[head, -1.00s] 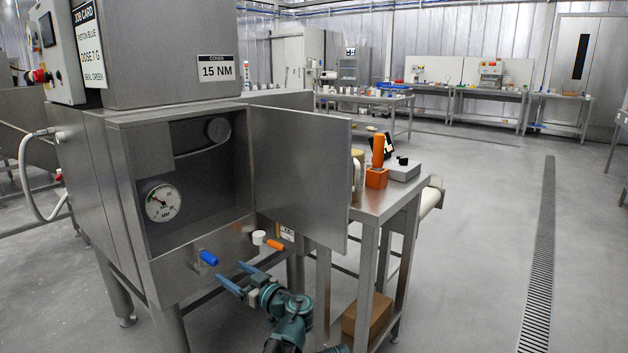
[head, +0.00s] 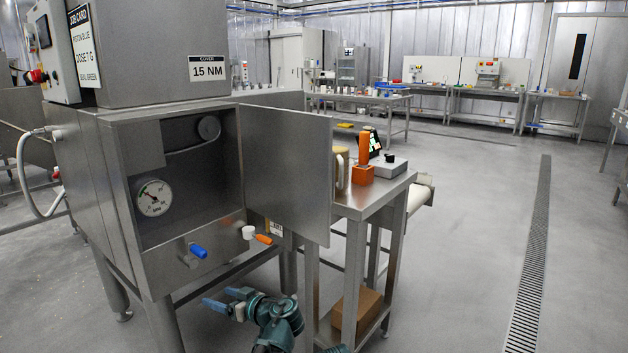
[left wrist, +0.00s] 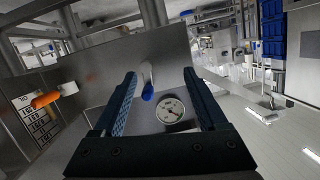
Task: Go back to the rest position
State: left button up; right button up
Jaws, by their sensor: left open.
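My left gripper (head: 226,300) is open and empty at the bottom of the head view, below and in front of the steel machine (head: 185,150). Its two blue fingers stand apart in the left wrist view (left wrist: 158,95), with nothing between them touching. The blue-handled valve (head: 198,251) is on the machine's front, above and to the left of the gripper, and apart from it. It also shows between the fingers in the left wrist view (left wrist: 148,90). The right gripper is in neither view.
The machine's door (head: 285,170) stands open over a pressure gauge (head: 153,197). An orange-handled valve (head: 263,239) sits on the machine's front. A steel side table (head: 372,196) stands at the right, with a cardboard box (head: 357,312) low down. The floor beyond is clear to the drain (head: 530,260).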

pick_arm(q)
jog(key=s+f+m+g+h, duration=0.6)
jog(key=s+f+h, duration=0.2)
jog(key=s+f, duration=0.6)
jog(key=s+d+f+m+g+h, duration=0.15)
jog(key=s+d+m, duration=0.3)
jog(key=d, duration=0.45)
jog(key=s+d+f+m+g+h, duration=0.1)
jog(key=s+d+m+h, duration=0.15)
jog(key=s+d, duration=0.4)
notch_tip(320, 180, up, 36)
jog(key=w+d+p, duration=0.1)
jog(key=d+p, duration=0.1)
jog(key=p, duration=3.3)
jog(key=shift+f+p, duration=0.2)
jog(key=shift+p, duration=0.2)
jog(key=shift+c, duration=0.2)
